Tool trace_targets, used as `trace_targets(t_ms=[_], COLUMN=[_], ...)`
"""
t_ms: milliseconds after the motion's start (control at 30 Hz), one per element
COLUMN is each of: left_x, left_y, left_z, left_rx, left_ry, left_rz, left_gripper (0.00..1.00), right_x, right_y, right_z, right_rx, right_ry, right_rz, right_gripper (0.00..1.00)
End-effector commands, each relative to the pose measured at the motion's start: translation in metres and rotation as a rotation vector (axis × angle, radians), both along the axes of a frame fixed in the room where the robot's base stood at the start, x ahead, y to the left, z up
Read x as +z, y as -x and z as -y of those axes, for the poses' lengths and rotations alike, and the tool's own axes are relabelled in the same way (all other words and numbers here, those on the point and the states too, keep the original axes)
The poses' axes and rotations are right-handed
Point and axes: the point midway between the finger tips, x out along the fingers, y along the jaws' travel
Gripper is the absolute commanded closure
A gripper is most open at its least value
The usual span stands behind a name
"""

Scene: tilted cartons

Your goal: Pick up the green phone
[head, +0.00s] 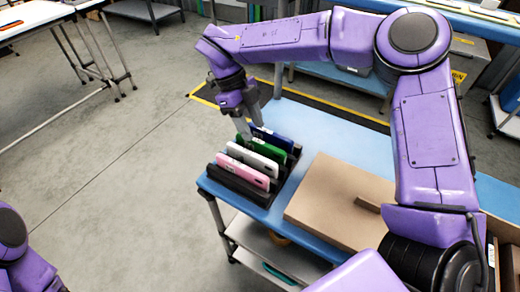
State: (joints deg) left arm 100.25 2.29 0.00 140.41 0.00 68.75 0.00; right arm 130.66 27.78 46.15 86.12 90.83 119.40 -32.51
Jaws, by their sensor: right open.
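The green phone (264,147) stands on edge in a black slotted rack (234,184) at the left end of the blue table. It is between a blue phone (272,137) and a white phone (253,157). A pink phone (243,173) stands at the front of the rack. My right gripper (247,128) is open and points down at the left end of the green and blue phones. Its fingertips are very close to them; I cannot tell whether they touch. My left arm shows only at the lower left, with its gripper out of view.
A large brown carton (338,205) lies on the blue table (325,133) to the right of the rack. A lower shelf (270,255) is under the table. Other tables (35,22) stand farther back. The floor to the left is clear.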

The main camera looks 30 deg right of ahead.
Motion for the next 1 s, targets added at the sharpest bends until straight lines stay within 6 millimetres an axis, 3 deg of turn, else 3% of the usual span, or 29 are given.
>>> trace_targets(t_ms=[233, 500, 633, 667, 1000], left_x=[0.002, 0.002, 0.002, 0.002, 0.002], left_y=[0.000, 0.000, 0.000, 0.000, 0.000], left_z=[0.000, 0.000, 0.000, 0.000, 0.000], left_rx=[0.000, 0.000, 0.000, 0.000, 0.000], left_ry=[-0.001, -0.001, -0.001, -0.001, -0.001], left_rz=[0.001, 0.001, 0.001, 0.001, 0.001], left_gripper=[0.69, 0.69, 0.69, 0.69, 0.69], right_x=[-0.037, -0.041, -0.041, -0.041, -0.036], right_y=[0.017, 0.018, 0.018, 0.018, 0.018], right_z=[0.012, 0.013, 0.012, 0.012, 0.012], right_rx=[-0.002, -0.002, -0.002, -0.002, -0.001], right_ry=[0.000, 0.000, 0.000, 0.000, 0.000], right_rz=[-0.002, 0.000, 0.000, 0.000, 0.003], right_gripper=[0.54, 0.54, 0.97, 1.00, 1.00])
